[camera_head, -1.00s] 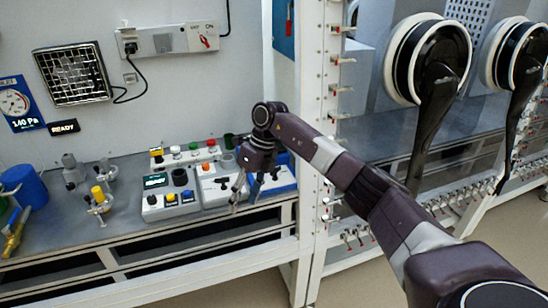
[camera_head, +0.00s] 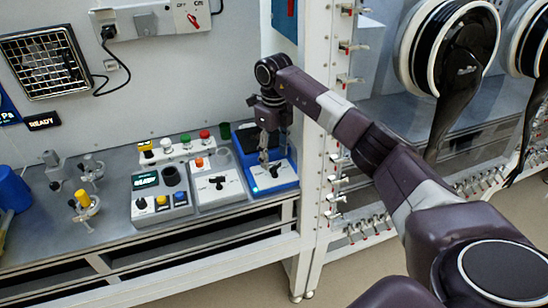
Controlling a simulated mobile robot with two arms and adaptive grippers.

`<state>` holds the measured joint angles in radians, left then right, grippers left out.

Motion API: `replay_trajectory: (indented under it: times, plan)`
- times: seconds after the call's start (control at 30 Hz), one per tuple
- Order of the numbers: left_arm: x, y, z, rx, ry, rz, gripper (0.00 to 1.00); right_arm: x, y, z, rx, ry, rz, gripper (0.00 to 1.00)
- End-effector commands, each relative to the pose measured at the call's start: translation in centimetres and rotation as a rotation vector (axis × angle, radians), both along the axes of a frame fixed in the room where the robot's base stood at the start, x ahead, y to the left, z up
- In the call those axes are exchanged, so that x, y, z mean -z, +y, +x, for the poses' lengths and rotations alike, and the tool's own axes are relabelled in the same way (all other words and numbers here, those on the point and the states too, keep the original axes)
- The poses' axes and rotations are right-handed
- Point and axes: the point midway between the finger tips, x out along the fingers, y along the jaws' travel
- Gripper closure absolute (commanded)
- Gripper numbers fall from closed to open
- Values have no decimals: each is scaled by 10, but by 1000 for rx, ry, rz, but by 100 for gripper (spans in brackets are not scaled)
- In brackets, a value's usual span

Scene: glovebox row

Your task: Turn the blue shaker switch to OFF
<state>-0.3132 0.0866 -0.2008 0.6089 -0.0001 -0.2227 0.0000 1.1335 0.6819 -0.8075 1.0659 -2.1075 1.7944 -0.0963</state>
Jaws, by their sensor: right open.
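The blue shaker (camera_head: 288,184) is a blue-framed box with a white front panel, at the right end of the device row on the bench. Its small dark switch (camera_head: 273,171) sits on the white panel; I cannot read its setting. My right gripper (camera_head: 266,157) points down just above the shaker, its fingertips close to the switch. It is open and holds nothing that I can see. Whether a fingertip touches the switch cannot be told. The gripper hides the back of the shaker. My left gripper is not in view.
Left of the shaker are a white box (camera_head: 230,192) with a black switch and a grey box (camera_head: 147,213) with a display and knobs. A row of coloured buttons (camera_head: 170,152) stands behind. A white frame post (camera_head: 316,130) rises close on the right.

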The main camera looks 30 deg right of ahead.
Motion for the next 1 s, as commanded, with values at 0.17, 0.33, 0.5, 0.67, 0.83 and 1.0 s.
replay_trajectory:
  times: [0.17,0.33,0.5,0.67,0.83,1.0]
  plan:
    - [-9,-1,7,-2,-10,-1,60,21,1,0,0,1,2,48]
    - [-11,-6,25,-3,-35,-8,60,28,0,0,1,-2,2,48]
    - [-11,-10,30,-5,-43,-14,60,29,0,0,1,-2,2,48]
    - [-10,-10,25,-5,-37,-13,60,29,0,0,0,-2,2,62]
    - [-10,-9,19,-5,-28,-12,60,29,0,0,0,-2,2,81]
    - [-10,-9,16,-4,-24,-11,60,29,0,0,-1,-2,2,90]
